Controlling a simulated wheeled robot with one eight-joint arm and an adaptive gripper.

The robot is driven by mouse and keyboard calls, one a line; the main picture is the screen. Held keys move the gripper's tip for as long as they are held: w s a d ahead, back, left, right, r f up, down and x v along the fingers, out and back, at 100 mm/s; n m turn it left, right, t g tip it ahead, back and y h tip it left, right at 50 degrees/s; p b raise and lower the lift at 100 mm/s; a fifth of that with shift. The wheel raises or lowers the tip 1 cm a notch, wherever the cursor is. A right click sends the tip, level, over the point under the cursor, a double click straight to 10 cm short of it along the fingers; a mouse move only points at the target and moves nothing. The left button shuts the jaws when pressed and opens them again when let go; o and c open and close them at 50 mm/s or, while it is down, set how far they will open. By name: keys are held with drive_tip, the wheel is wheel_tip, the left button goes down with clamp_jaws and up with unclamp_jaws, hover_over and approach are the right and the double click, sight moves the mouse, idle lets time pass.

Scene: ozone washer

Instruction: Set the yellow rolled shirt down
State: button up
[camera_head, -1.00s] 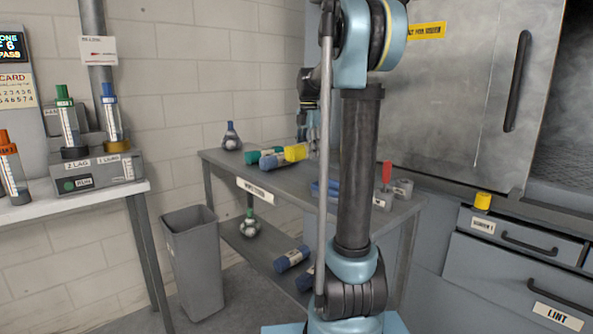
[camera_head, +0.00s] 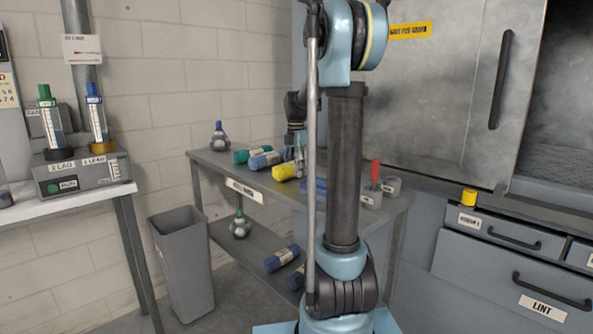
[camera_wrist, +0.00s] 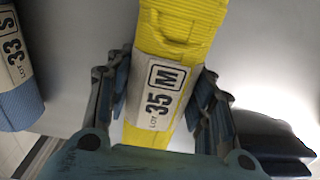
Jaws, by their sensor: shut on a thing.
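The yellow rolled shirt (camera_head: 285,172) is at the top of the grey bench (camera_head: 222,164), near its front edge. In the wrist view the yellow rolled shirt (camera_wrist: 180,35) carries a white label reading "35 M". My gripper (camera_wrist: 163,88) is shut on it, one finger on each side of the label. In the head view my gripper (camera_head: 299,158) is small and partly hidden by my arm. The roll looks at or just above the bench top; I cannot tell whether it touches.
A blue roll (camera_head: 262,160) and a green roll (camera_head: 240,156) lie behind the yellow one. A round flask (camera_head: 218,138) stands at the back corner. A red-handled tool (camera_head: 375,172) and grey cups (camera_head: 391,186) stand at right. More blue rolls (camera_head: 281,258) lie on the lower shelf.

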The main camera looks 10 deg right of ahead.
sight(296, 161)
drive_tip(key=o, duration=1.2)
wheel_tip(296, 161, up, 12)
drive_tip(key=shift+w+r, duration=0.1)
